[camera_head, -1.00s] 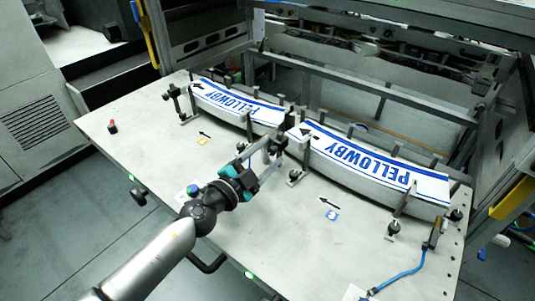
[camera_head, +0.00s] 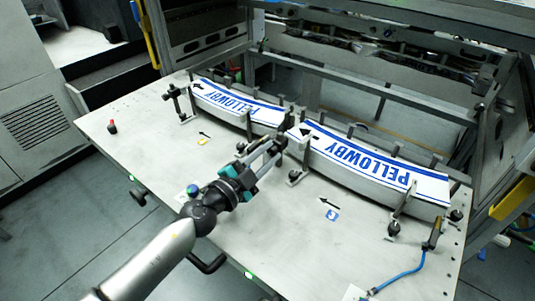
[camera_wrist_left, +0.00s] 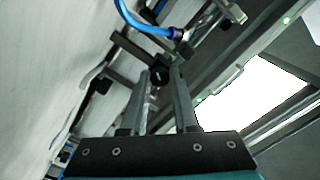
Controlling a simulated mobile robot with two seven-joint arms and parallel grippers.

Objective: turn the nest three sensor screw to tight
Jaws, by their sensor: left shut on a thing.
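My left gripper (camera_head: 277,148) reaches from the front of the plate to the post between the two label stacks. In the left wrist view, its two fingers (camera_wrist_left: 161,74) are shut on a small dark knob (camera_wrist_left: 160,76), which I take to be the sensor screw. The fingers partly hide the knob, and no marking on it can be read. The near label stack (camera_head: 365,163), white with blue PELLOWBY print, lies to the right of the fingertips. The other stack (camera_head: 235,104) lies to the left. My right gripper is not in view.
A blue cable (camera_head: 400,277) runs to a fitting at the plate's right end. A clamp post (camera_head: 402,203) stands before the near stack. A red-topped knob (camera_head: 112,127) stands at the far left. The plate's (camera_head: 290,240) front middle is mostly clear.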

